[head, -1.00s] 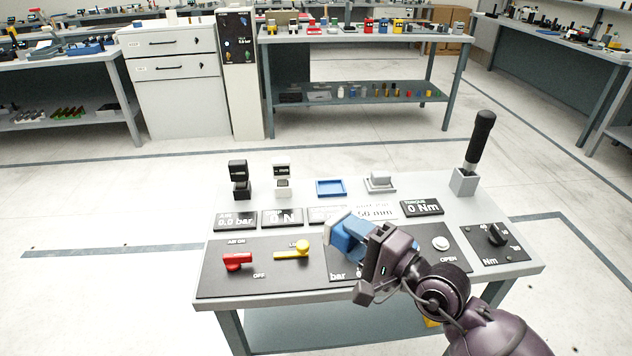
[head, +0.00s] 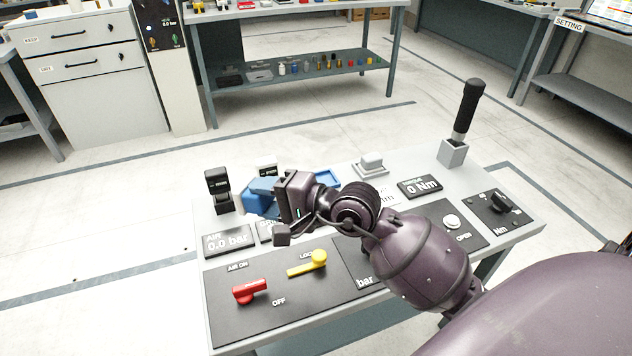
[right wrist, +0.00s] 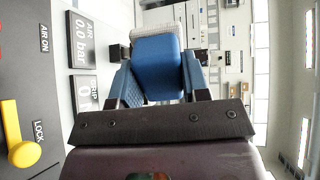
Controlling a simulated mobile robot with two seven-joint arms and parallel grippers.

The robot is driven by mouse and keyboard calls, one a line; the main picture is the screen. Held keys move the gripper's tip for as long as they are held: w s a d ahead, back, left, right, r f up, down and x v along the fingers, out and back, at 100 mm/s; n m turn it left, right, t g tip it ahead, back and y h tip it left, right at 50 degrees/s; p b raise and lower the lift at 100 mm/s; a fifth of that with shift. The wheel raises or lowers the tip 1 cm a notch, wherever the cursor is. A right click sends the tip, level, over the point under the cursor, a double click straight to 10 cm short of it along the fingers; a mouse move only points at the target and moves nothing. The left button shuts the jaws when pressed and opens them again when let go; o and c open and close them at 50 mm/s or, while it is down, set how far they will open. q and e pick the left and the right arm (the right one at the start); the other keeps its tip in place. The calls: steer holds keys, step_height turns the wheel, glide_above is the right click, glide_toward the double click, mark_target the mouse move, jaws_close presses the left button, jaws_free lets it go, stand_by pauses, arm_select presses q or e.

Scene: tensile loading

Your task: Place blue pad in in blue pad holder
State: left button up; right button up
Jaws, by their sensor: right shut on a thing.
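My right gripper (head: 262,194) hangs over the back left of the console table and is shut on the blue pad. In the right wrist view the blue pad (right wrist: 158,66) sits between the two blue fingers, with a pale ribbed strip at its far end. The blue pad holder (head: 328,177), a shallow blue tray, is on the console to the right of the gripper, partly hidden by my wrist. The pad is apart from the holder. My left gripper is not in view.
A black block stand (head: 217,190) is just left of the gripper, and a white-topped one (head: 266,171) is behind it. A grey pad in a grey holder (head: 370,165) and a black-handled tool in a socket (head: 454,152) stand farther right. Red (head: 249,291) and yellow (head: 308,264) levers are in front.

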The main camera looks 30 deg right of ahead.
steer(key=w, duration=0.1)
steer(key=w+a+f+g, duration=0.1)
steer(key=w+n+g, duration=0.1)
steer(key=w, duration=0.1)
steer(key=shift+a+f+h+b, duration=0.15)
steer(key=shift+h+b, duration=0.15)
steer(key=shift+b, duration=0.1)
steer(key=w+f+g+h+b, duration=0.1)
steer(key=w+f+g, duration=0.1)
steer(key=w, duration=0.1)
step_height(320, 180, up, 5)
steer(key=m+g+h+b, duration=0.5)
steer(key=m+g+h, duration=0.3)
steer(key=m+g, duration=0.15)
glide_above(321, 181)
steer(key=shift+m+t, duration=0.25)
step_height(321, 181, down, 19)
steer(key=b, duration=0.3)
steer(key=shift+s+a, duration=0.1)
steer(key=shift+f, duration=0.3)
steer(key=shift+r, duration=0.1)
steer(key=o, duration=0.8)
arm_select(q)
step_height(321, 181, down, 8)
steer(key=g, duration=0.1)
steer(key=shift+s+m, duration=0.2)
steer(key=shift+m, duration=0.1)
arm_select(e)
steer(key=shift+o, duration=0.2)
